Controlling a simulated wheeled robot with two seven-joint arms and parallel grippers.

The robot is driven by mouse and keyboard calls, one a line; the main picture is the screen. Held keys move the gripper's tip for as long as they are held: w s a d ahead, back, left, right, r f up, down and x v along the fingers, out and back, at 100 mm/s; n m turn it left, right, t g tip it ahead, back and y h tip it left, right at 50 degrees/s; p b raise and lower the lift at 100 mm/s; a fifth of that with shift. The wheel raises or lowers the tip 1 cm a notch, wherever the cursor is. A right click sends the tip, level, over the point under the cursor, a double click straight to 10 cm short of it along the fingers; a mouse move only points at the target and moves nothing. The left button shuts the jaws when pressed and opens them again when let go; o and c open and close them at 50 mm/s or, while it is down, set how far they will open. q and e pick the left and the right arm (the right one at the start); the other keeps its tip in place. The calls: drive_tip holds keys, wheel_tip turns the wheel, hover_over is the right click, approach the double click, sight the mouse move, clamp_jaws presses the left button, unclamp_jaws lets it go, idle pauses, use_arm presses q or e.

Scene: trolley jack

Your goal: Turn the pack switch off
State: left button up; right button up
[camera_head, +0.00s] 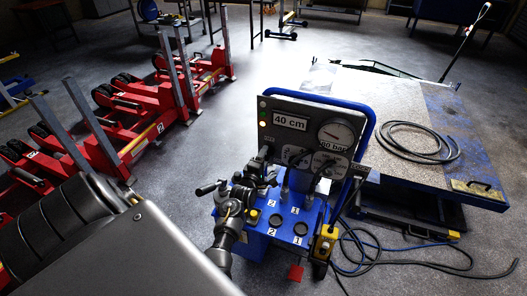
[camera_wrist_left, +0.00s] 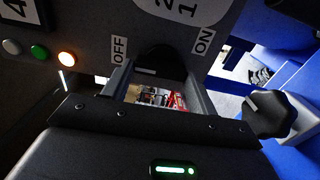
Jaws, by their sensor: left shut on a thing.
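The blue pack has a dark front panel (camera_head: 318,112) with a "40 cm" display and a pressure gauge. In the left wrist view the black pack switch (camera_wrist_left: 157,56) sits between an OFF label (camera_wrist_left: 118,50) and an ON label (camera_wrist_left: 203,41). My left gripper (camera_head: 266,154) is at the panel's lower left and hides the switch in the head view. In the left wrist view its fingers (camera_wrist_left: 158,76) are on either side of the switch and shut on it. The switch's exact pointing is hard to tell. An amber lamp (camera_wrist_left: 67,59) is lit. My right gripper is out of view.
A black star knob (camera_wrist_left: 270,113) is close to the right of the fingers. Cables (camera_head: 420,140) lie on the lift platform (camera_head: 375,95) and the floor at right. A yellow control box (camera_head: 326,243) hangs at the pack's right corner. Red lift columns (camera_head: 110,140) stand at left.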

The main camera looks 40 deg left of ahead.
use_arm(q)
drive_tip(key=o, duration=1)
drive_tip(key=shift+a, duration=0.1)
drive_tip(key=b+v, duration=0.1)
drive_tip(key=v, duration=1)
